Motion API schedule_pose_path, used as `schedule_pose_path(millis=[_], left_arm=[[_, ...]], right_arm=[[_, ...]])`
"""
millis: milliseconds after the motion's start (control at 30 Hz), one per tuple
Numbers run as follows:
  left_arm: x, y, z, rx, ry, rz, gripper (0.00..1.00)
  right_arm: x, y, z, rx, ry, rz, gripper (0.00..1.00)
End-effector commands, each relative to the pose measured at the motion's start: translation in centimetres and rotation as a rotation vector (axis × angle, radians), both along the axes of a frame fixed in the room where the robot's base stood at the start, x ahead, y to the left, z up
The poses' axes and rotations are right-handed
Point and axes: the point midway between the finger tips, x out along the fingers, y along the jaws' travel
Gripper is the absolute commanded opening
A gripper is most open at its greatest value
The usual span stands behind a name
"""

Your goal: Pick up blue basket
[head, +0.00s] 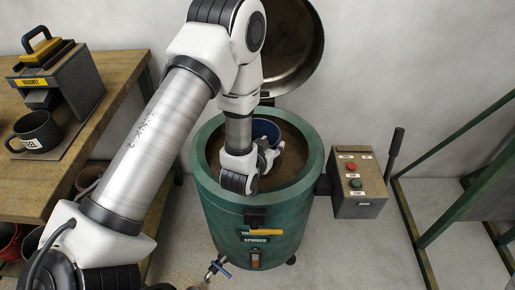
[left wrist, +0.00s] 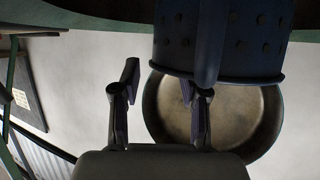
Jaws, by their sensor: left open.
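The blue basket (head: 266,131) sits inside the green spinner drum (head: 205,178), mostly hidden behind my left arm. In the left wrist view the basket (left wrist: 240,35) is dark blue with holes, at the upper right. A narrow upright strip on its side reaches past its rim, near the right finger. My left gripper (head: 268,158) is down in the drum mouth beside the basket. In the left wrist view its two fingers (left wrist: 158,88) stand apart with nothing between them. The right finger overlaps the basket's edge in the picture; I cannot tell whether they touch. My right gripper is out of view.
The round spinner lid (head: 292,45) stands open behind the drum. A control box (head: 358,183) with a lever is at its right. A wooden bench (head: 95,165) at left holds a magnet block (head: 60,72) and a dark mug (head: 38,131). A green frame (head: 462,200) stands at far right.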

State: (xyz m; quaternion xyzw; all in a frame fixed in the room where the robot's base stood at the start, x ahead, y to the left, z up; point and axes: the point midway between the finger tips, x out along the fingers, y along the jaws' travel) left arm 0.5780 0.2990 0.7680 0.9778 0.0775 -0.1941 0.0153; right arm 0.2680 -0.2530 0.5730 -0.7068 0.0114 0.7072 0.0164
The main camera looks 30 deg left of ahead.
Motion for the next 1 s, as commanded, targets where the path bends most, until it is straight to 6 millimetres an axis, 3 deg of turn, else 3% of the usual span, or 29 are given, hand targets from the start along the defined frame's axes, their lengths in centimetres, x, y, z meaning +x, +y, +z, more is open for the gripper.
schedule_pose_path(millis=[100,267,300,400,433,1000], left_arm=[[1.1,0.16,-0.47,0.0,0.0,0.0,0.44],[1.18,0.16,-0.53,-0.001,0.001,-0.001,0.44],[1.17,0.16,-0.53,-0.001,0.001,-0.001,0.4],[1.16,0.15,-0.53,-0.001,0.001,-0.001,0.05],[1.15,0.15,-0.52,-0.001,0.001,-0.001,0.0],[1.15,0.14,-0.01,-0.001,0.001,-0.001,0.0]], right_arm=[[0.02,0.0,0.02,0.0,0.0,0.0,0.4],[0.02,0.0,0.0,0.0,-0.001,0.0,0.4],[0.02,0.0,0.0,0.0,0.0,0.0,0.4],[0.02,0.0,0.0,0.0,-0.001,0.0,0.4],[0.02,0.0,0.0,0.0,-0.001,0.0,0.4],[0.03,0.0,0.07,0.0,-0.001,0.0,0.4]])
